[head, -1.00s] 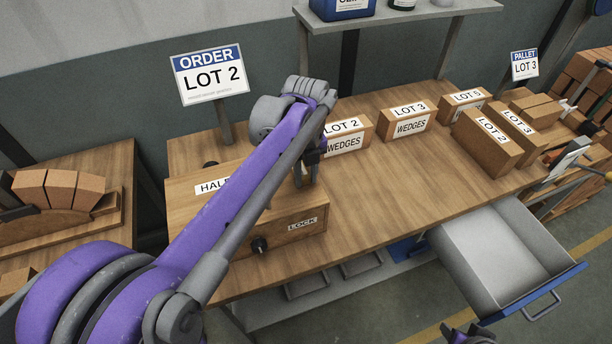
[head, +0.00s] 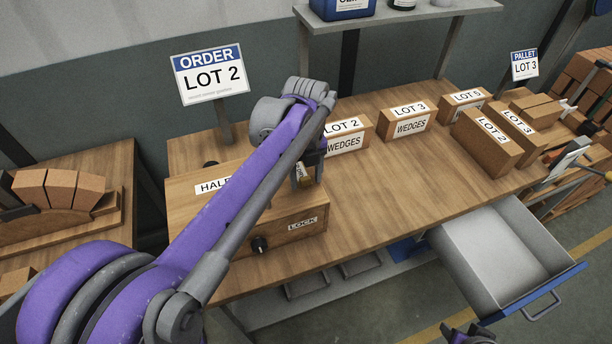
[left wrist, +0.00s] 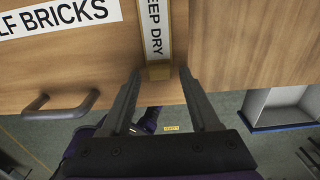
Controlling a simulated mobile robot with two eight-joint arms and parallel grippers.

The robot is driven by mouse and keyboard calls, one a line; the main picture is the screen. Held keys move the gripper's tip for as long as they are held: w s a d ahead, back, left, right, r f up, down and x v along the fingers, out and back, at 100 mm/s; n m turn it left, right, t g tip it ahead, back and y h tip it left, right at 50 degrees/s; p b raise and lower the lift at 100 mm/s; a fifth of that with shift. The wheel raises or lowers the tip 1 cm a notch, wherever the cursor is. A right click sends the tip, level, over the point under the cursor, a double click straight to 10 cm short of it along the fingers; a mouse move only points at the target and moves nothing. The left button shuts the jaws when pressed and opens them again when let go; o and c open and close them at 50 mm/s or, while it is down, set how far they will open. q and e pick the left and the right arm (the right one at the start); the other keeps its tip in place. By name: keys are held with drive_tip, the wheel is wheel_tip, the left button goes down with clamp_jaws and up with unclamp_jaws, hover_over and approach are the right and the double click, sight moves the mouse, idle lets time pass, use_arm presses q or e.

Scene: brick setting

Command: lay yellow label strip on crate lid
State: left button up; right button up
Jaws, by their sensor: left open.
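The wooden crate (head: 205,215) stands at the left end of the bench. Its lid has a white label reading HALF BRICKS, partly hidden by my left arm in the head view. The yellow label strip (left wrist: 153,52), reading KEEP DRY, appears to lie on the crate lid in the left wrist view, its near end by the lid's front edge. My left gripper (left wrist: 160,75) is open, with one finger on each side of the strip's near end. In the head view the left gripper (head: 305,178) is above the lid and mostly hides the strip. A bit of my right arm shows at the bottom edge.
LOT 2 (head: 346,135) and LOT 3 (head: 406,124) wedge boxes stand behind and right of the crate. An ORDER LOT 2 sign (head: 211,78) rises behind it. An open grey drawer (head: 490,255) juts out at the right. The bench middle (head: 400,190) is clear.

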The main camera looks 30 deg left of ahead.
use_arm(q)
wheel_tip(320, 180, up, 12)
drive_tip(key=shift+p, duration=0.4)
drive_tip(key=shift+f, duration=0.1)
idle(0.4)
